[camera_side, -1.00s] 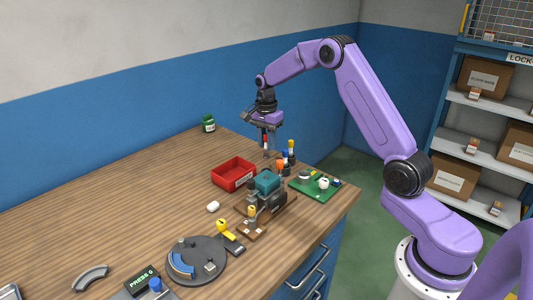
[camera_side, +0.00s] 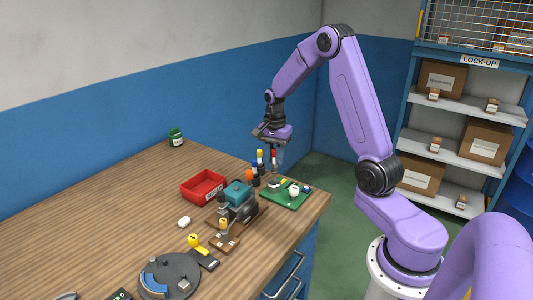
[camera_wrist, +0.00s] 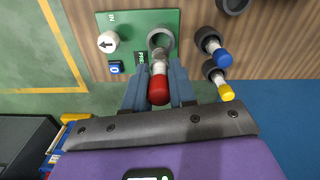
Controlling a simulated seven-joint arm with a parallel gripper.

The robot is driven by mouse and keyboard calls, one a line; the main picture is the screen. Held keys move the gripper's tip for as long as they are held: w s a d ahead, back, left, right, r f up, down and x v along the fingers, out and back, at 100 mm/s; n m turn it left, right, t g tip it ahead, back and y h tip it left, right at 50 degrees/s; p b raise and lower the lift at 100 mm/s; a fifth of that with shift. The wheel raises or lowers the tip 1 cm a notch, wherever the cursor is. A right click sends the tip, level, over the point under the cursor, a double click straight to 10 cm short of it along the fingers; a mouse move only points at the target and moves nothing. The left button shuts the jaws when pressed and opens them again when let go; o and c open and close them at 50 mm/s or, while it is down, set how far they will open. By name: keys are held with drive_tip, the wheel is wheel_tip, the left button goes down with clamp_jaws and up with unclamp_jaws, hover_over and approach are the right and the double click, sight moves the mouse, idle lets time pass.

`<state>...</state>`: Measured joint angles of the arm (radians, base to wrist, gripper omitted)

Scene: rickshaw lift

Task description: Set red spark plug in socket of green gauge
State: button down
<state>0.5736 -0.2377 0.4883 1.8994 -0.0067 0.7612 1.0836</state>
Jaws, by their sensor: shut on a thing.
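The red spark plug (camera_wrist: 159,88) has a red cap and a pale body. My gripper (camera_wrist: 158,78) is shut on it, one finger on each side of the cap. In the side view my gripper (camera_side: 273,167) points down over the green gauge (camera_side: 285,198), with the red cap (camera_side: 273,155) showing. The gauge is a flat green board, also in the wrist view (camera_wrist: 150,18). Its socket is a grey ring (camera_wrist: 151,35). The plug's lower end overlaps the near rim of the ring in the wrist view. I cannot tell whether they touch.
A blue plug (camera_wrist: 223,57) and a yellow plug (camera_wrist: 227,93) stand in dark holders close beside the gauge. A white arrow knob (camera_wrist: 108,42) sits on the board. A red bin (camera_side: 203,187) and a teal-topped machine (camera_side: 236,193) stand nearby. The bench edge is close.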

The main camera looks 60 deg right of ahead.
sight(274, 171)
drive_tip(key=shift+f, duration=3.15)
drive_tip(key=shift+f, duration=0.4)
drive_tip(key=shift+c, duration=2.3)
unclamp_jaws()
drive_tip(key=shift+r, duration=3.5)
